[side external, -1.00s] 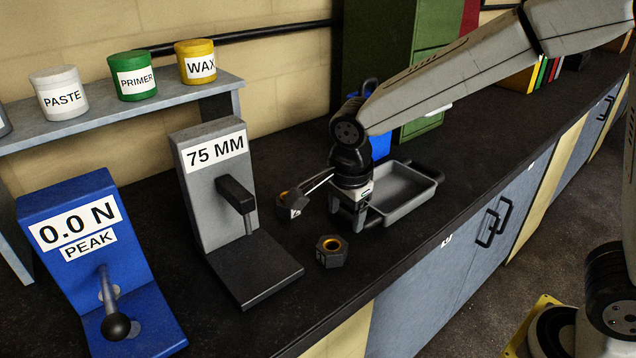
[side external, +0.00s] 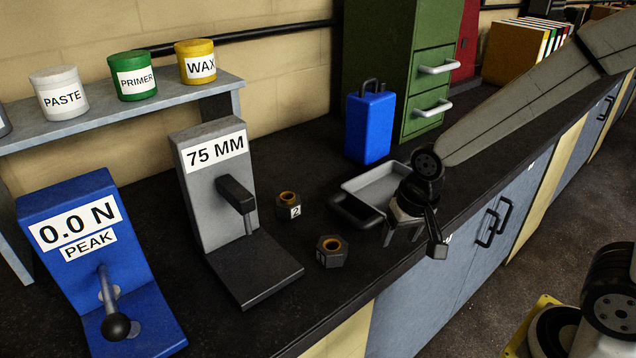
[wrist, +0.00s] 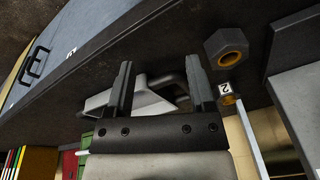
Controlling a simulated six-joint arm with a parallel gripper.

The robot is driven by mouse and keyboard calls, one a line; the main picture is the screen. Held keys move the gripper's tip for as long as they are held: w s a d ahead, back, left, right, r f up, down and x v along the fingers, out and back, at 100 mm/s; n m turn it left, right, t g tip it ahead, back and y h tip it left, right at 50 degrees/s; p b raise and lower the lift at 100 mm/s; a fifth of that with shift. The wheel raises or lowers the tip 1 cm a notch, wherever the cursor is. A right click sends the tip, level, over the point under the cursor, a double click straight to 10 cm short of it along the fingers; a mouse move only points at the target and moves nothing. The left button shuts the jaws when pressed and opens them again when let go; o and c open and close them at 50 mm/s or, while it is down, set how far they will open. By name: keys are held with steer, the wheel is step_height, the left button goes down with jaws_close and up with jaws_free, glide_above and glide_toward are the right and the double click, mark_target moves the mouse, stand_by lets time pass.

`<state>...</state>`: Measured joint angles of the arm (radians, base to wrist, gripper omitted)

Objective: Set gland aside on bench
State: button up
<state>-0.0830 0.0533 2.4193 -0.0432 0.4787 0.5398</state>
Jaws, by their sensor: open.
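Two dark hexagonal glands with brass-coloured bores stand apart on the black bench. One gland (side external: 331,257) is near the front edge, right of the 75 MM stand; it shows in the wrist view (wrist: 215,44). The other gland (side external: 288,212), labelled 2, is farther back; it also shows in the wrist view (wrist: 225,88). My gripper (side external: 403,236) is low by the front of the grey tray, right of both glands. Its fingers (wrist: 159,76) are spread with nothing between them in the wrist view. It touches neither gland.
The grey tray (side external: 362,187) lies behind my gripper, partly hidden by it. The 75 MM stand (side external: 208,190) and blue force gauge (side external: 60,285) are at left. A blue can (side external: 370,128) and green drawers (side external: 420,75) stand behind. Bare bench surrounds the glands.

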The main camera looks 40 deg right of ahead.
steer(key=s+n, duration=0.1)
steer(key=s+d+f+n, duration=0.1)
steer(key=n, duration=0.1)
steer(key=s+d+n, duration=0.1)
steer(key=shift+s+d+f+n, duration=0.15)
steer(key=shift+f+n, duration=0.2)
steer(key=shift+n, duration=0.05)
